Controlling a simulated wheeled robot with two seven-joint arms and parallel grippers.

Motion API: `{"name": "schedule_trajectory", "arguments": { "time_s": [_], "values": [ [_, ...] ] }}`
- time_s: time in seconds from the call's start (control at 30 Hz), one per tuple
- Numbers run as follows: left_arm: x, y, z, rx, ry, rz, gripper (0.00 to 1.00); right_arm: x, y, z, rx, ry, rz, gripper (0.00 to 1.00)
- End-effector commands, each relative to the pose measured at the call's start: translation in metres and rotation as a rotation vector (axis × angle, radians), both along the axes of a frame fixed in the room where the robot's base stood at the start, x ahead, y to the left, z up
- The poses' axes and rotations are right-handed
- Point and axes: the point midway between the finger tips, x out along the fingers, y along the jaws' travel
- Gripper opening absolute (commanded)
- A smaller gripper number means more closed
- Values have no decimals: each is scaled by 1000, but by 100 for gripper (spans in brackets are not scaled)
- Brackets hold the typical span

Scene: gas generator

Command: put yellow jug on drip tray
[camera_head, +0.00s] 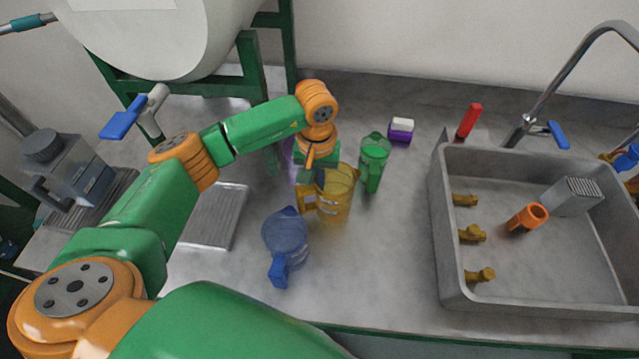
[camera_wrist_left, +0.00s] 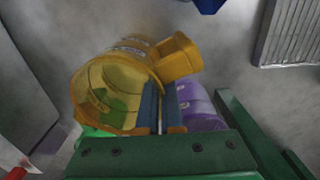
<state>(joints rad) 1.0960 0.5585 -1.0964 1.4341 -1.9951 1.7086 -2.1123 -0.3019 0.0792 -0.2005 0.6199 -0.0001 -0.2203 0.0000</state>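The yellow jug (camera_head: 338,200) stands on the counter with its handle toward the left of the head view. In the left wrist view its open mouth (camera_wrist_left: 105,95) and handle (camera_wrist_left: 180,57) show. My left gripper (camera_head: 318,172) is at the jug's far left side, close to the handle. Its two blue-padded fingers (camera_wrist_left: 161,108) are near each other beside the jug wall; whether they pinch any part of it is unclear. The ribbed metal drip tray (camera_head: 215,215) lies bare to the left; it also shows in the wrist view (camera_wrist_left: 288,35). My right gripper is not in view.
A blue jug (camera_head: 286,240) stands between the yellow jug and the tray, nearer the front. A green jug (camera_head: 373,160) is close on the right. A purple jug (camera_wrist_left: 203,108) is beside my fingers. A sink (camera_head: 445,235) is at right; the front-middle counter is free.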

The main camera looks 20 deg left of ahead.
Motion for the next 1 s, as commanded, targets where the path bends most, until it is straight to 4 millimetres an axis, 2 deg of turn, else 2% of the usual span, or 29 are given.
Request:
{"name": "schedule_trajectory", "arguments": {
  "time_s": [0.1, 0.47, 0.5, 0.6, 0.87, 0.93, 1.0],
  "values": [
    [0, 0, -13, 0, 1, 0, 0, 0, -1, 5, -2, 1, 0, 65],
    [0, 0, -20, 1, -2, 0, 0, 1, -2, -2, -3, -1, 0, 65],
    [0, 0, -19, 0, -1, 0, 11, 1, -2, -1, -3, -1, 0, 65],
    [0, 0, -18, 0, -1, 0, 33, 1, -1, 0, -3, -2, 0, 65],
    [0, 0, -17, 0, -1, 0, 33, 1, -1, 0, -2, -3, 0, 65],
    [0, 0, -12, 0, -1, 0, 33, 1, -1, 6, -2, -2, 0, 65],
    [1, 0, -8, 0, -3, 0, 33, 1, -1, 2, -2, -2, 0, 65]
  ]
}}
